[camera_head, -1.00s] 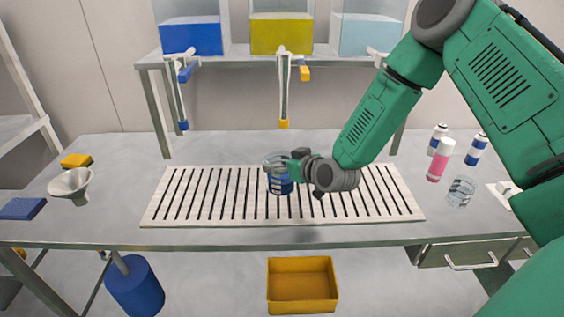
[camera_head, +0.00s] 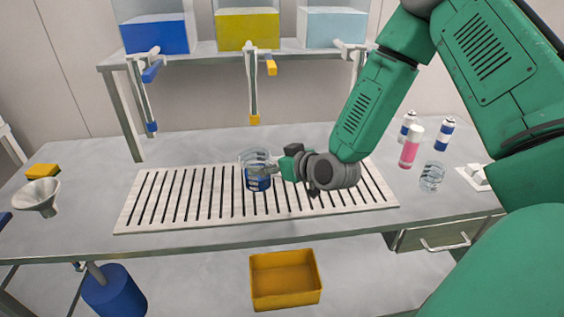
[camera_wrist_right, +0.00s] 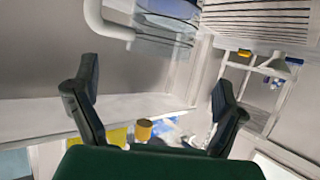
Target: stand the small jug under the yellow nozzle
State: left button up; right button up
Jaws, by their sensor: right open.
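A clear glass jug (camera_head: 257,172) with blue liquid in its lower part stands upright on the slatted rack (camera_head: 160,213). It is roughly below the yellow nozzle (camera_head: 254,119), with a gap between them. In the right wrist view the glass jug (camera_wrist_right: 160,40) shows at the top, past the fingertips, with a pale handle at its left. My right gripper (camera_head: 273,169) is open at the jug's right side; its fingers (camera_wrist_right: 155,90) are spread with nothing held between them. Whether they touch the glass cannot be told. My left gripper is out of view.
Another clear glass vessel (camera_head: 432,176) stands at the right near a pink bottle (camera_head: 411,147) and blue-white cans (camera_head: 445,134). A blue nozzle (camera_head: 151,127) hangs left. A funnel (camera_head: 37,197) stands at the left.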

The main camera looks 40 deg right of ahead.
jog(key=v, duration=0.5)
jog(key=shift+s+d, duration=0.15)
jog(key=shift+s, duration=0.05)
